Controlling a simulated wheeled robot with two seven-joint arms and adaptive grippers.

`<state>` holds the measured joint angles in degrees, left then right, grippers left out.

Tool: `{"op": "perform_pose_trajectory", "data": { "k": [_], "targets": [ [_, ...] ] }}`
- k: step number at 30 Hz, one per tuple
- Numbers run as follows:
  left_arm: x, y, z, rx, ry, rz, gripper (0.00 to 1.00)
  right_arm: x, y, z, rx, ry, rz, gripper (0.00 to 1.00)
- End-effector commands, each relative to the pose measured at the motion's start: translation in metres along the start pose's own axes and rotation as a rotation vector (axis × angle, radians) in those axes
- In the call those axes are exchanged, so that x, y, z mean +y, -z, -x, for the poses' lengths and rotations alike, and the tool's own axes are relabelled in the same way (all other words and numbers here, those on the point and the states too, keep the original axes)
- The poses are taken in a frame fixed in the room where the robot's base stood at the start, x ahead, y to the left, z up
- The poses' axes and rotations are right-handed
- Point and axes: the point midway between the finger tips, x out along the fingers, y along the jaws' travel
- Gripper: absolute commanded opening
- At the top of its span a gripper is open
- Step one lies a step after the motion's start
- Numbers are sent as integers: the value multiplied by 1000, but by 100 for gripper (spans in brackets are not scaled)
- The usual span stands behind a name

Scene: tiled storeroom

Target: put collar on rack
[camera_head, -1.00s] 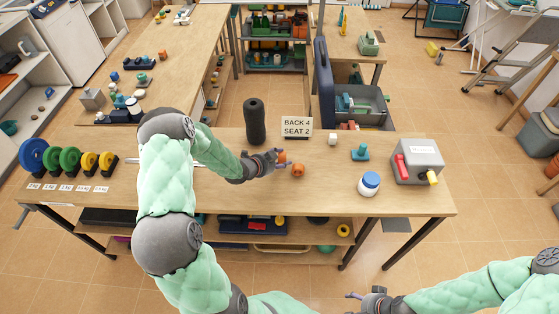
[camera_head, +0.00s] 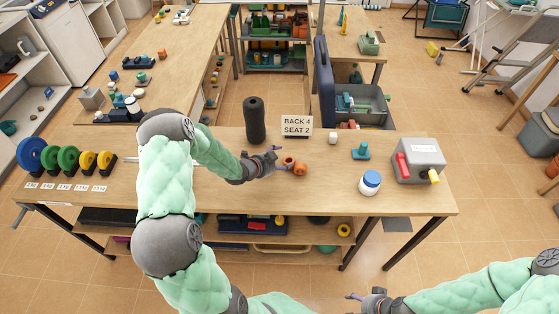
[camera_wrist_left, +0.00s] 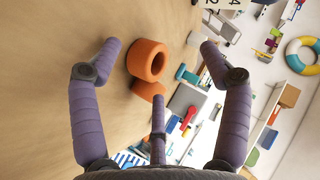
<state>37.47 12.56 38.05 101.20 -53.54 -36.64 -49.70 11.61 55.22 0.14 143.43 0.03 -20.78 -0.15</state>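Two short orange collars lie close together on the wooden table, one collar (camera_head: 289,160) by my left fingers and the other collar (camera_head: 301,169) just right of it. In the left wrist view, the upper collar (camera_wrist_left: 147,60) shows its round hole and the lower collar (camera_wrist_left: 148,91) is partly hidden by a finger. My left gripper (camera_head: 277,158) is open, its fingers spread around the collars without a visible grip. A rack (camera_head: 85,170) of blue, green and yellow discs stands at the table's left end, with labels in front. My right gripper (camera_head: 366,297) is low, away from the table.
A black cylinder (camera_head: 255,120) and a sign (camera_head: 297,126) reading "BACK 4 SEAT 2" stand behind the left gripper. A white jar with a blue lid (camera_head: 370,184), a teal piece (camera_head: 360,151) and a grey box (camera_head: 418,160) are to the right. The front middle is clear.

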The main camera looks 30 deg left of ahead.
Motion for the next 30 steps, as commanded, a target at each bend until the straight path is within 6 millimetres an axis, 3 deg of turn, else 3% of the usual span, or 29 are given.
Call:
{"op": "perform_pose_trajectory", "data": {
  "k": [7, 12, 24, 30],
  "targets": [
    [-2, 2, 2, 0, 0, 0, 78, -1, 0, 3, 0, 0, 0, 73],
    [-11, 8, 9, 0, 0, 1, 78, -6, -1, 16, 0, 0, 0, 73],
    [-10, 6, 92, -3, 2, 1, 78, -11, -1, 32, 0, 0, 0, 73],
    [-9, 6, 118, -2, 1, 0, 78, -13, -1, 37, 0, 0, 0, 73]
  ]
}}
